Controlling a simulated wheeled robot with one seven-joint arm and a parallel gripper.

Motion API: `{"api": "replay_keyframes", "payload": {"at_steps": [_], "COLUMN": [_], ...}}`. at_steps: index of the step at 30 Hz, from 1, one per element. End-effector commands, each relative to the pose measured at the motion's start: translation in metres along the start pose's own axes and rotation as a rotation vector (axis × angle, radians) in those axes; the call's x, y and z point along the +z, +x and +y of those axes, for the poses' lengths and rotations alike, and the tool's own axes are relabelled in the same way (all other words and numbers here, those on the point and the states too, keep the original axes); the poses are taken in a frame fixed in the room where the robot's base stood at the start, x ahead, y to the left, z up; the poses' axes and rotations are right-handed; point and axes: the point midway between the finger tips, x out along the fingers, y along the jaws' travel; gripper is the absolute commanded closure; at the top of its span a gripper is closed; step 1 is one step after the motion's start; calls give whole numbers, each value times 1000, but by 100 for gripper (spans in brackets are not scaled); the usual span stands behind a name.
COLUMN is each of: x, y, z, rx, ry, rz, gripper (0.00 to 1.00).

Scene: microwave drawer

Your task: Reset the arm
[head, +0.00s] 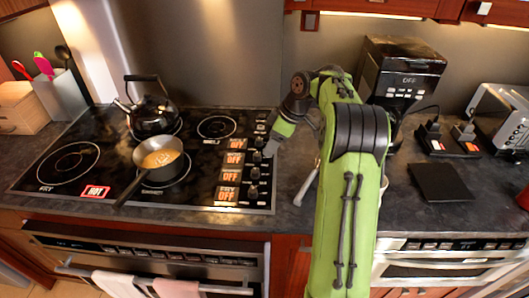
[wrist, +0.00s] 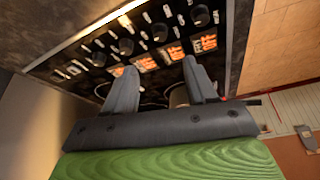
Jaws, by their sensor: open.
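My green arm reaches over the counter's front edge in the head view, and my gripper (head: 271,145) is at its far end, above the right edge of the black stove top (head: 205,176) near the knobs. In the wrist view my gripper (wrist: 160,85) shows two grey fingers spread apart with nothing held between them. The stove's row of knobs (wrist: 165,32) and orange OFF labels lies beyond the fingertips.
A saucepan (head: 158,160) with yellowish food and a black kettle (head: 153,110) stand on the stove. A coffee machine (head: 400,70) and a toaster (head: 503,115) stand to the right. A dark square board (head: 440,182) lies on the counter. Towels (head: 118,284) hang on the oven handle.

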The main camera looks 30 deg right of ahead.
Motion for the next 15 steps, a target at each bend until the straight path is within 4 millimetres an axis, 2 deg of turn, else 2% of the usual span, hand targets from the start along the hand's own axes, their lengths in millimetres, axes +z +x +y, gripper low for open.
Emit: {"api": "replay_keyframes", "payload": {"at_steps": [1,4,15], "x": [-1,-1,0], "y": [-11,-20,-21], "z": [1,0,0], "rx": [2,0,-1], "ry": [1,-1,0], "rz": [2,1,0], "gripper": [44,44,44]}}
